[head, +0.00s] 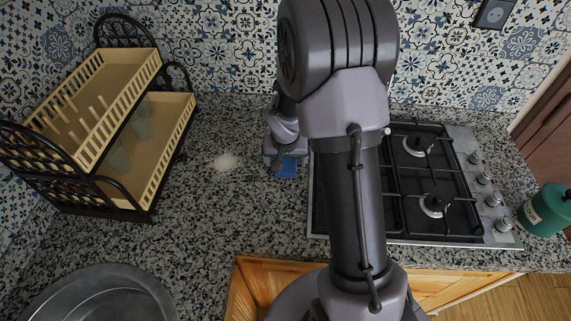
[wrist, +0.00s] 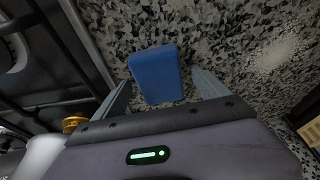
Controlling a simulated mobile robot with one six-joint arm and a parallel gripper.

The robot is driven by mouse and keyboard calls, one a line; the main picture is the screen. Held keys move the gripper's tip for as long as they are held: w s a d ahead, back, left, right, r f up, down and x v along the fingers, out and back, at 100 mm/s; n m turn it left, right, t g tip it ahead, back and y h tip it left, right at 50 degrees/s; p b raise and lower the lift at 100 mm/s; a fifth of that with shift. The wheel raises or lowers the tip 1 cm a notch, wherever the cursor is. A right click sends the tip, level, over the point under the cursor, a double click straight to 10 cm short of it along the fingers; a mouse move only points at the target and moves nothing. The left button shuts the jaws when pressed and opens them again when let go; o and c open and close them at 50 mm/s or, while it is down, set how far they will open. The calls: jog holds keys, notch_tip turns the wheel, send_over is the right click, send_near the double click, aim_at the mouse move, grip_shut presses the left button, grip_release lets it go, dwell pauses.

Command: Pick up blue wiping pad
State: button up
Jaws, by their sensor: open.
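The blue wiping pad (wrist: 156,75) lies on the speckled granite counter, left of the stove. In the head view the pad (head: 286,168) is partly covered by my gripper (head: 285,160), which is over it. In the wrist view my gripper (wrist: 160,92) is open, with one finger on each side of the pad. Gaps show between the pad and both fingers. The near end of the pad reaches between the fingertips. I cannot tell the exact height of the fingers above the counter.
A gas stove (head: 425,180) stands close on the right. A pale crumb-like spill (head: 226,161) lies left of the pad. A two-tier dish rack (head: 150,150) is at the left, a metal sink (head: 100,295) at front left, a green canister (head: 546,208) at far right. Tiled wall is behind.

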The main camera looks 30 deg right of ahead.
aim_at(285, 162)
dwell(0.3)
jog(key=c, duration=1.4)
notch_tip(285, 162, up, 10)
jog(key=p, duration=0.4)
jog(key=shift+r, duration=0.2)
jog(key=shift+c, duration=0.2)
